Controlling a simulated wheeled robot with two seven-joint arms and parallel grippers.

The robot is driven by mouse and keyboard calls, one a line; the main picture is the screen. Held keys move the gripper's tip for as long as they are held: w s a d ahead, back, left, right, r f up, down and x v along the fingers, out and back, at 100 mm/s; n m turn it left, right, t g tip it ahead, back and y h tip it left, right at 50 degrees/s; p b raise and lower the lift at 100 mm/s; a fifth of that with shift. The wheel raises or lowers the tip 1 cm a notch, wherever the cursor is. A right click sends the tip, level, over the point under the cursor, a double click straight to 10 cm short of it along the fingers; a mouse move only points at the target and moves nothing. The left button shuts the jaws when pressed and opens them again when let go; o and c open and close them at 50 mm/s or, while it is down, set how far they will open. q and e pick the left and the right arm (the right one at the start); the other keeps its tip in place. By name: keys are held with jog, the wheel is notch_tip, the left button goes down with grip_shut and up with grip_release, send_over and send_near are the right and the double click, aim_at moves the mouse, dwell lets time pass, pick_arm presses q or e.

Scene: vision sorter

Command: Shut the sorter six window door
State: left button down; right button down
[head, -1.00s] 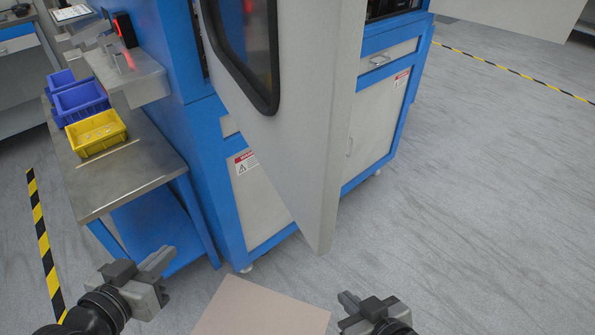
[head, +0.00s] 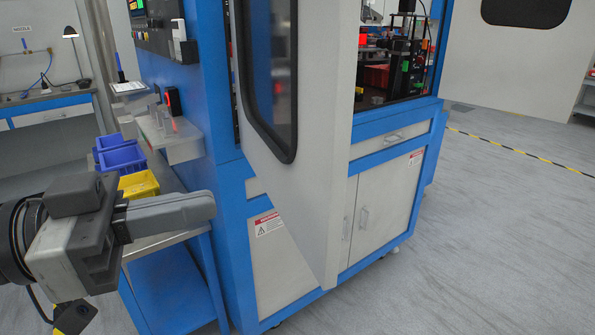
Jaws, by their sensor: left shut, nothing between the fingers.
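The sorter (head: 219,230) is a tall blue and white machine in the middle of the head view. Its window door (head: 322,140), a light grey panel with a dark rounded window (head: 268,75), stands swung open toward me. Behind the door's right edge the machine's opening (head: 405,60) shows dark equipment inside. My left gripper (head: 205,208) is at the left, raised in front of the side table, its fingers together and empty. It is to the left of the door and apart from it in the picture. My right gripper is out of view.
A metal side table (head: 165,243) with blue bins (head: 120,157) and a yellow bin (head: 138,184) stands left of the sorter, partly behind my left gripper. A small shelf (head: 170,140) juts from the machine's left side. The floor (head: 480,220) at the right is clear.

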aim_at(325, 179)
pick_arm(q)
jog(key=p+x, duration=0.4)
jog(key=x, duration=0.6)
jog(key=shift+d+r+p, duration=0.1)
jog(key=shift+r+p, duration=0.1)
jog(key=shift+p, duration=0.15)
jog(key=shift+w+d+f, duration=0.15)
jog(key=shift+d, duration=0.25)
jog(key=shift+w, duration=0.1)
